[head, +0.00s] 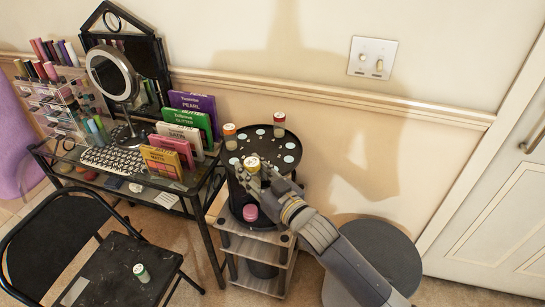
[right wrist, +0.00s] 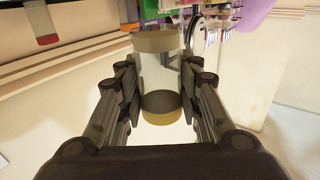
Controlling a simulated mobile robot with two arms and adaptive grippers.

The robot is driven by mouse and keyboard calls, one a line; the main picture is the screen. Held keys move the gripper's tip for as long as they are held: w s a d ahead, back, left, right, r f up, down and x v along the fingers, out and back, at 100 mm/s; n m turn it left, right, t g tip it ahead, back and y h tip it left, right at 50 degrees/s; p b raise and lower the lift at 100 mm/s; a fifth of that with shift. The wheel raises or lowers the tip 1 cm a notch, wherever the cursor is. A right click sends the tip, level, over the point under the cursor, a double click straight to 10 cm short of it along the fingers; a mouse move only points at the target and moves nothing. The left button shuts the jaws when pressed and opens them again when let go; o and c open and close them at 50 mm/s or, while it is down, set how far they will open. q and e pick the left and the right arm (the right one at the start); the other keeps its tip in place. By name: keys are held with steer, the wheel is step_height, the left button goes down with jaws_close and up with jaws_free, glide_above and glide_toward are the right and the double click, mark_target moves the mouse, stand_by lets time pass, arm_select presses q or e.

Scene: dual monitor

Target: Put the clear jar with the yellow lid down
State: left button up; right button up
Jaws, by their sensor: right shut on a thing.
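The clear jar with the yellow lid (head: 252,164) is between the fingers of my right gripper (head: 256,176), with its lid facing up in the head view. It is held over the near side of the black round tray (head: 262,142). In the right wrist view the clear jar (right wrist: 160,75) stands between both fingers of the right gripper (right wrist: 160,92), which are shut on it. I cannot tell whether the jar's base touches anything, as the gripper hides it. My left gripper is not in view.
On the tray stand a jar with an orange lid (head: 230,137) and one with a red lid (head: 279,125). A pink-lidded jar (head: 250,213) is lower down on the stand. A green-lidded jar (head: 141,272) is on the chair. A desk with boxes and a mirror (head: 113,75) is left.

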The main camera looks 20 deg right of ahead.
steer(key=w+d, duration=0.2)
steer(key=w, duration=0.1)
steer(key=w+d, duration=0.3)
steer(key=w+d+f+p, duration=0.1)
steer(key=w+d, duration=0.2)
steer(key=shift+d+f, duration=0.1)
steer(key=shift+w+f, duration=0.1)
steer(key=shift+f, duration=1.65)
steer(key=shift+f, duration=0.15)
steer(key=o, duration=0.9)
